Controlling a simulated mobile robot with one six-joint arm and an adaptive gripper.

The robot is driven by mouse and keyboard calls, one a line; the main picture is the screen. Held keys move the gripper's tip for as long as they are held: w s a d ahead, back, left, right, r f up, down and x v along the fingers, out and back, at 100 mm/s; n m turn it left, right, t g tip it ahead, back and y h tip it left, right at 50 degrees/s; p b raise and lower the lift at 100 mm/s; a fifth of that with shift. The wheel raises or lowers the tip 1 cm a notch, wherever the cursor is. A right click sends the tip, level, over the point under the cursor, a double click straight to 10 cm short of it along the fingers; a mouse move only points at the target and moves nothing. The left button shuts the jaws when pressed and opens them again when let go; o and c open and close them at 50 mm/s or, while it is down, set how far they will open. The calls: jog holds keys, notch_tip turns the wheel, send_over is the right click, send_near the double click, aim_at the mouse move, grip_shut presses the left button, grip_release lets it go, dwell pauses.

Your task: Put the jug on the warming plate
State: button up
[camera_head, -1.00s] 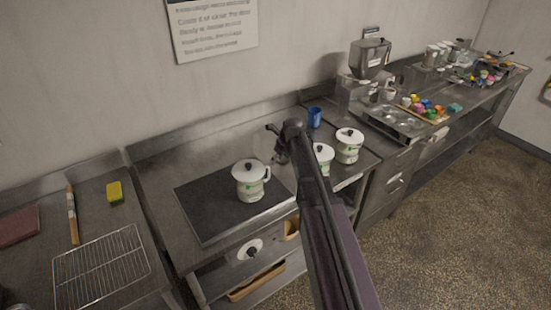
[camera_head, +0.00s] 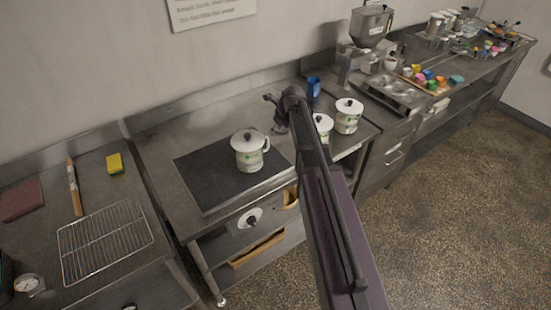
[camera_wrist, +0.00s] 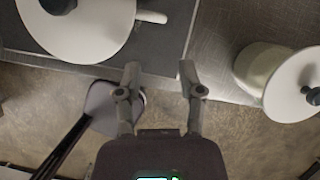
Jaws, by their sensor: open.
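A white lidded jug (camera_head: 249,157) with a green mark and a black knob stands upright on the dark warming plate (camera_head: 200,178). In the wrist view this jug (camera_wrist: 85,35) is at the top left, its handle pointing right. Two similar white jugs, one (camera_head: 348,120) at the right and one (camera_head: 322,122) partly hidden by my arm, stand on the steel to the right of the plate. One jug (camera_wrist: 285,80) shows at the right of the wrist view. My gripper (camera_wrist: 159,70) is open and empty, between the plate jug and the other jug, touching neither.
A blue cup (camera_head: 313,86) stands behind the right-hand jugs. A wire rack (camera_head: 105,240), a yellow sponge (camera_head: 114,163) and a wooden-handled tool (camera_head: 74,190) lie on the left counter. A control knob (camera_head: 249,218) is on the front panel. The floor at the right is clear.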

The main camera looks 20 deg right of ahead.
jog(key=s+a+n+g+h, duration=0.1)
jog(key=s+a+n, duration=0.3)
jog(key=s+n, duration=0.8)
jog(key=s+a+f+n+g+h, duration=0.1)
jog(key=s+a+n, duration=0.3)
jog(key=s+n, duration=0.9)
jog(key=n+g, duration=0.1)
jog(key=n, duration=0.3)
jog(key=shift+f+n+g, duration=0.15)
jog(key=shift+n+g, duration=0.15)
jog(key=shift+w, duration=0.1)
dwell(0.6)
